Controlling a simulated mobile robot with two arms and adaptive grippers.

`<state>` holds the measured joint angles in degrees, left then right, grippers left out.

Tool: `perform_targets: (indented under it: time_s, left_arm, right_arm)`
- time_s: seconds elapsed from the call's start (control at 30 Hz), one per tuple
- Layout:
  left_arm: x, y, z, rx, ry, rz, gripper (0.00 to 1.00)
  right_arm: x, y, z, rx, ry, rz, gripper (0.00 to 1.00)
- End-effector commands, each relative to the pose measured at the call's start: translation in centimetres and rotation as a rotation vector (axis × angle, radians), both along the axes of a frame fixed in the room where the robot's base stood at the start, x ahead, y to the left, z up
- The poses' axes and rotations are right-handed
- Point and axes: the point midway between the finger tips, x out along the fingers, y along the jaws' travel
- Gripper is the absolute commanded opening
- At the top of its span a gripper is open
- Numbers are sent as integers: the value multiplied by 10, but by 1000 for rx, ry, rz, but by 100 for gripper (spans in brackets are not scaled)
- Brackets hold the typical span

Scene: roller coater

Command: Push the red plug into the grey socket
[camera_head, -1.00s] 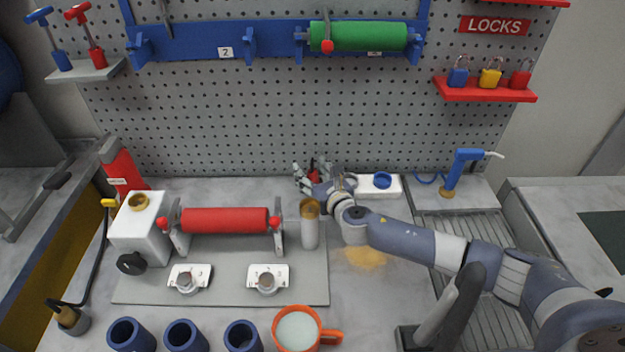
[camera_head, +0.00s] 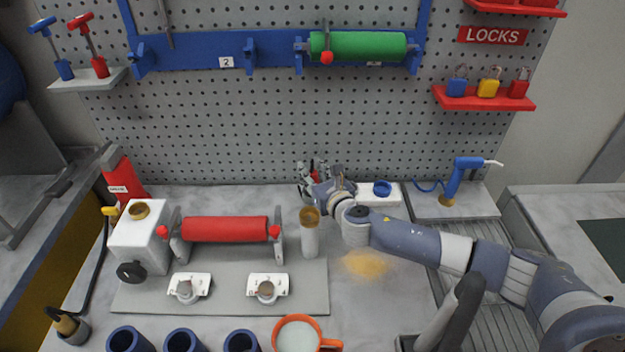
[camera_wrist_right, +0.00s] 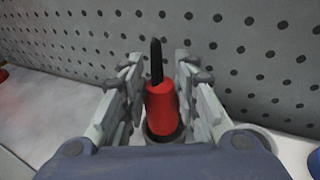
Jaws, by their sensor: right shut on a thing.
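My right gripper (camera_head: 317,175) is at the back of the bench, close to the pegboard. In the right wrist view its fingers (camera_wrist_right: 160,88) are shut on the red plug (camera_wrist_right: 162,106), one on each side. The plug is upright, with a black cable rising from its top. A dark grey ring, apparently the grey socket (camera_wrist_right: 165,136), shows just below the plug. I cannot tell how deep the plug sits in it. In the head view the gripper mostly hides the plug and socket. My left gripper is not in view.
A white block (camera_head: 394,192) with a blue ring (camera_head: 382,188) stands just right of the gripper. A red roller (camera_head: 225,229) is on a stand at left. The pegboard (camera_head: 270,140) closes off the back.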

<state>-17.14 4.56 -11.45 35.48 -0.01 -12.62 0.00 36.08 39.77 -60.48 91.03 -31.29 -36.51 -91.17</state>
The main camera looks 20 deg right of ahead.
Motion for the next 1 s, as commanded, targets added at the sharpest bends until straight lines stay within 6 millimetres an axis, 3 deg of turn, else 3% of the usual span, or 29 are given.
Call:
perform_targets:
  time_s: [0.1,0.33,0.47,0.73,0.9,1.0]
  left_arm:
    - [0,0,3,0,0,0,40]
    - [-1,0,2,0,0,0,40]
    - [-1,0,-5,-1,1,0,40]
    - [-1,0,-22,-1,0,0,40]
    - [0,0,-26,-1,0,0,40]
    - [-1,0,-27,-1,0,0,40]
  right_arm:
    - [1,-1,30,0,-6,0,4]
    - [0,-3,64,1,-3,-2,4]
    - [-4,-21,68,5,8,-13,4]
    - [-19,-77,80,4,11,-28,4]
    - [-26,-94,87,-3,4,-25,4]
    - [-27,-96,76,-2,5,-23,4]
